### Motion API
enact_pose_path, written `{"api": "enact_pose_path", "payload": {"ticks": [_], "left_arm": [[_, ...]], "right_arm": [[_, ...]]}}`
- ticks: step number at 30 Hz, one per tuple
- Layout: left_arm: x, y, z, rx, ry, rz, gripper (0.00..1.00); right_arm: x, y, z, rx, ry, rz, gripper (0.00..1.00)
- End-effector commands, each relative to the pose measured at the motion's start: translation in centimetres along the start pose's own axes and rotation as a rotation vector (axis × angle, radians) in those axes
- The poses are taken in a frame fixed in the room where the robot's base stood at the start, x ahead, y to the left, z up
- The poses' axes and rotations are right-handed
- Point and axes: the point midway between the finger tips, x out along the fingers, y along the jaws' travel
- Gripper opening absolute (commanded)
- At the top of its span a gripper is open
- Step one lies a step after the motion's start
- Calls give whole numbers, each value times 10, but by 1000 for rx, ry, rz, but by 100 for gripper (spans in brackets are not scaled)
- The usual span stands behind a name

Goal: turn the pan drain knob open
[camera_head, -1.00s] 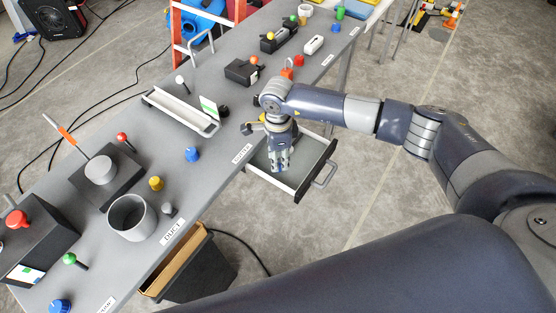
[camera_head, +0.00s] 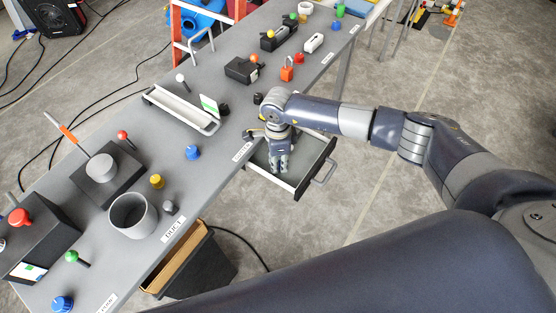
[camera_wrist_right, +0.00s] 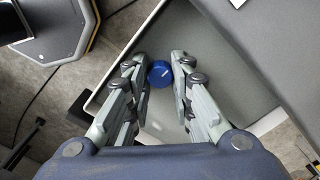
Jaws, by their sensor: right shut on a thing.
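The pan (camera_head: 312,179) is a grey, drawer-like tray with pale walls and a front handle. It sticks out from the table's right-hand edge. My right gripper (camera_head: 279,170) points down into it in the head view. In the right wrist view, a round blue knob with a pale mark (camera_wrist_right: 160,74) sits on the pan's grey floor (camera_wrist_right: 205,85). The fingertips of my right gripper (camera_wrist_right: 160,65) are on either side of the knob, shut on it. In the head view the gripper hides the knob. My left gripper is not in view.
The grey table (camera_head: 215,125) carries a white channel (camera_head: 178,110), a grey cup (camera_head: 132,215), a blue knob (camera_head: 193,152) and several other knobs and levers. A dark bin (camera_head: 195,268) stands below the table. The floor right of the pan is clear.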

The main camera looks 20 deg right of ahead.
Motion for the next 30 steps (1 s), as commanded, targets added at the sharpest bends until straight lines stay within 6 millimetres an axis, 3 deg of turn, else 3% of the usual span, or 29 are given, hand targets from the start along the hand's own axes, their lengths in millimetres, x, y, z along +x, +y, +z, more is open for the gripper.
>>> {"api": "enact_pose_path", "payload": {"ticks": [11, 30], "left_arm": [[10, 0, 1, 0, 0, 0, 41], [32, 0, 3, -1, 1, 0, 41]], "right_arm": [[2, 0, 0, 176, 0, 0, 0], [0, 0, 0, 774, -1, 0, 0]]}}
